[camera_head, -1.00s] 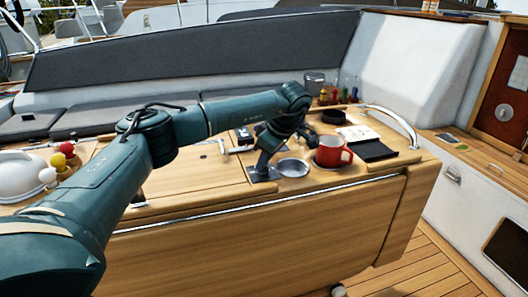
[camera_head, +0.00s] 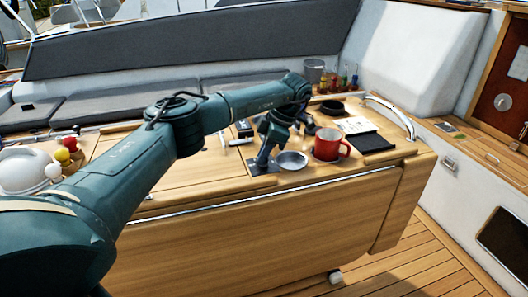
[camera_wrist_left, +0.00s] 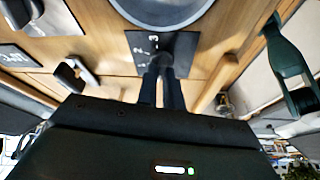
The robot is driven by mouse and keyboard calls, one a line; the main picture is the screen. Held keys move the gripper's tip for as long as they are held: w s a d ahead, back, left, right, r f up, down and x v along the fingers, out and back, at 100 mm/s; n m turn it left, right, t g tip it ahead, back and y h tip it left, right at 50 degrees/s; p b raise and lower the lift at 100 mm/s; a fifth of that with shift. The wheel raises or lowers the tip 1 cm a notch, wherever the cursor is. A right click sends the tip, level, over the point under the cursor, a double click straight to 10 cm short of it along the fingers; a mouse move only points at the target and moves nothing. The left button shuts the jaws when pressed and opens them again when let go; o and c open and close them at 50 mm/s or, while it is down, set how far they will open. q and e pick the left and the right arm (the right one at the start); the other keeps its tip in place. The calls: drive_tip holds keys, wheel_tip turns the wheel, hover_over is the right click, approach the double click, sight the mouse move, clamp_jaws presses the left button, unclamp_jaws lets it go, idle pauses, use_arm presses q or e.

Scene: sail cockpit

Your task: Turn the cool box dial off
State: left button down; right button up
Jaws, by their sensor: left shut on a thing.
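The cool box dial's dark plate (camera_head: 260,169) is set in the wooden table top, left of a round metal bowl-like recess (camera_head: 291,161). In the left wrist view the plate (camera_wrist_left: 186,45) shows white number marks. My left gripper (camera_head: 262,163) points down at the plate. Its two fingers (camera_wrist_left: 163,66) are close together in the middle of the plate, shut on the dial knob. My right gripper is in neither view.
A red mug (camera_head: 329,146) stands just right of the round recess. A black pad (camera_head: 372,143), a dark ring (camera_head: 332,107) and a metal rail (camera_head: 392,115) lie beyond it.

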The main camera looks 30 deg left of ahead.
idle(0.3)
use_arm(q)
drive_tip(key=c, duration=1.5)
unclamp_jaws()
drive_tip(key=shift+c, duration=0.2)
drive_tip(key=shift+r, duration=0.1)
drive_tip(key=shift+w+d+r, duration=0.15)
drive_tip(key=shift+r, duration=0.15)
drive_tip(key=v, duration=1.2)
drive_tip(key=shift+r, duration=0.2)
